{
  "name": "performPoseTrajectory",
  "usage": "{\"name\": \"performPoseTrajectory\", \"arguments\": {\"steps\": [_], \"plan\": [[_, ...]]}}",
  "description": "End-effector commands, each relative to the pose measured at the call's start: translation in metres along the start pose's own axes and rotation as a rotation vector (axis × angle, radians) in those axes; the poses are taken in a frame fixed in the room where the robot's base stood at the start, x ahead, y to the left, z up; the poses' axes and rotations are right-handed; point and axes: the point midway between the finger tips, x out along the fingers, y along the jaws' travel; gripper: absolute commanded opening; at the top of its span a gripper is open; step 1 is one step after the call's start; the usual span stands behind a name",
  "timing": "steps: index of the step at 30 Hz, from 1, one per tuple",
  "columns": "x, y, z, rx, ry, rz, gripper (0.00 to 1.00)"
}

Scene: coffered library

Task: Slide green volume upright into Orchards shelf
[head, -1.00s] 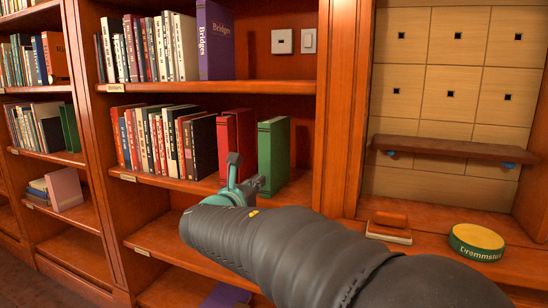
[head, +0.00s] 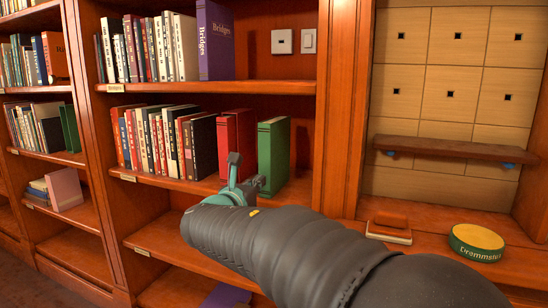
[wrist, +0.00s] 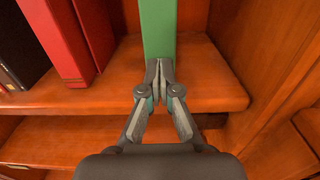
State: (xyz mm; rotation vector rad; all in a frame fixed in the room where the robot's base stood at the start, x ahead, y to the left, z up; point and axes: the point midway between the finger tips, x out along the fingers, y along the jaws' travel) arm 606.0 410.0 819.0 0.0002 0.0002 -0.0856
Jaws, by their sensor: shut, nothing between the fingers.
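The green volume (head: 273,157) stands upright on the middle shelf of the centre bookcase, to the right of two red books, with a gap between. In the wrist view the green volume (wrist: 159,28) rises straight ahead of my gripper. My gripper (head: 236,178) is shut and empty, its fingertips (wrist: 160,68) together at the foot of the green spine. I cannot tell whether they touch it. The shelf label (head: 128,178) on this shelf is too small to read.
Red books (head: 236,142) and a row of mixed books (head: 165,142) fill the shelf to the left. A bookcase upright (head: 328,110) stands to the right. A round Drommstol-like lettered tin (head: 476,242) and an orange block (head: 390,221) lie on the right ledge. A purple book (head: 225,296) lies below.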

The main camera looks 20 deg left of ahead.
Motion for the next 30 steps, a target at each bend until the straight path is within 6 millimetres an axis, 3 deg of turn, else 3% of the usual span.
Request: {"name": "performPoseTrajectory", "arguments": {"steps": [30], "plan": [[0.015,0.000,0.000,0.000,0.000,0.000,0.00]]}}
